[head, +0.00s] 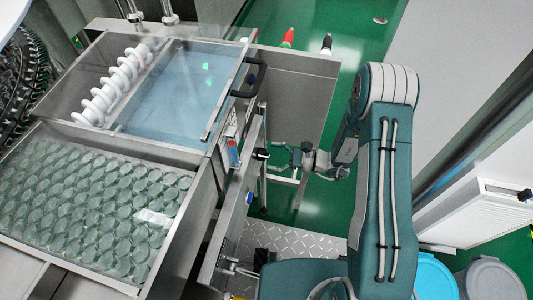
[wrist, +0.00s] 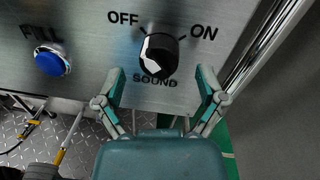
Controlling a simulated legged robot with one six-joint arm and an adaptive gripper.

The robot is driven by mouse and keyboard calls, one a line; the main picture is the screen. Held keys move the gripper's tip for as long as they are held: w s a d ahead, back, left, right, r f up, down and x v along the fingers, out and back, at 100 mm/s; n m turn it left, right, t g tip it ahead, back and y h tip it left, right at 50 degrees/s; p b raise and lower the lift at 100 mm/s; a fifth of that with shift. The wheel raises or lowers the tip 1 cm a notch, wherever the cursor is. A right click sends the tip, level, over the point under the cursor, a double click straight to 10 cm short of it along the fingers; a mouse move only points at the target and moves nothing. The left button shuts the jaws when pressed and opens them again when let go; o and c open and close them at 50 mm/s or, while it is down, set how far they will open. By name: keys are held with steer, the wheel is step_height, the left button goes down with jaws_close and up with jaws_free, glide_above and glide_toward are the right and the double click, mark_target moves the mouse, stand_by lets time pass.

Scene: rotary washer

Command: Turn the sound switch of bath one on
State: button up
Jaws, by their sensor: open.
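The sound switch (wrist: 160,56) is a round black knob on a steel panel (wrist: 85,80). OFF is printed at its upper left, ON at its upper right and SOUND below it. A white mark shows on the knob's left side, toward OFF. My gripper (wrist: 161,84) is open, with one fingertip at each side below the knob; the fingers look apart from it. In the head view, my gripper (head: 279,158) points left at the black knob (head: 261,154) on the bath's side panel. Exact finger depth cannot be told.
A blue FILL button (wrist: 52,60) sits left of the knob; it also shows in the head view (head: 249,198). A black handle (head: 254,78) sticks out from the water-filled bath (head: 185,88). Glass discs (head: 95,205) fill the nearer basin. Green floor lies behind my gripper.

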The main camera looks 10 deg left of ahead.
steer(key=shift+a, duration=1)
steer(key=shift+w, duration=0.1)
steer(key=shift+d, duration=0.1)
steer(key=c, duration=1.2)
steer(key=shift+o, duration=0.3)
